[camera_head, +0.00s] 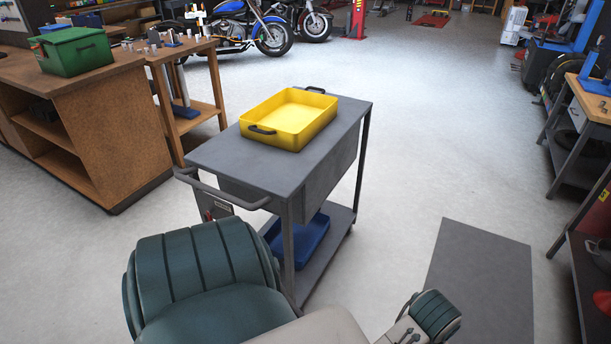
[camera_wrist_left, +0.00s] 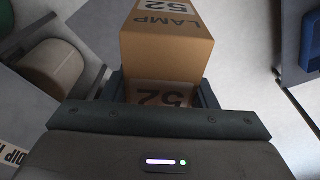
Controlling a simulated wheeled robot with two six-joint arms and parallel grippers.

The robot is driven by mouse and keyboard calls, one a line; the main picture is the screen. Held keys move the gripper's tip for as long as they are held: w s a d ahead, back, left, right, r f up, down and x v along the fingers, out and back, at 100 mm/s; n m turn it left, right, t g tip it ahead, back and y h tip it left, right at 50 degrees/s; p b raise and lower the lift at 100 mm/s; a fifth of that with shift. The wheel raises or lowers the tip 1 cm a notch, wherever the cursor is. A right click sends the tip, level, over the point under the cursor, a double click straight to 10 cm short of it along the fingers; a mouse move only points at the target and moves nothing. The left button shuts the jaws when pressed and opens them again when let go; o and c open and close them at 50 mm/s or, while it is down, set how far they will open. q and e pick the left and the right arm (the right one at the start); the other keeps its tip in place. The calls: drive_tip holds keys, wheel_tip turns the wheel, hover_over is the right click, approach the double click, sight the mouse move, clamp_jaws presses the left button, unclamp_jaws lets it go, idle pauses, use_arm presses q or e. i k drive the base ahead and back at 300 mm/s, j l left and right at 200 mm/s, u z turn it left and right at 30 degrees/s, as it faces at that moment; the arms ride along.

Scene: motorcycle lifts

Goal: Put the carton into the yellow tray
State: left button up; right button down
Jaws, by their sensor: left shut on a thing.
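The carton (camera_wrist_left: 165,50) is a brown box with LAMP and 52 printed in dark letters, seen in the left wrist view. My left gripper (camera_wrist_left: 162,92) is shut on it, with one dark finger on each side. The carton's far end is cut off by the top of that view. The yellow tray (camera_head: 328,121) sits on top of a grey cart in the head view. It has two dark handles, and its visible inside is empty. My left gripper and the carton do not show in the head view. My right gripper is in neither view.
The grey cart (camera_head: 226,156) has a handle at its near left end and a blue bin (camera_head: 308,238) on its lower shelf. A wooden bench with a green box (camera_head: 75,52) stands at left. Open floor lies right of the cart, with a dark mat (camera_head: 478,285).

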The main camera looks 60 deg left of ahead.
sight(275, 123)
drive_tip(key=k+j+u, duration=0.1)
drive_tip(key=j+u, duration=0.55)
drive_tip(key=u, duration=0.2)
drive_tip(key=j+u, duration=0.4)
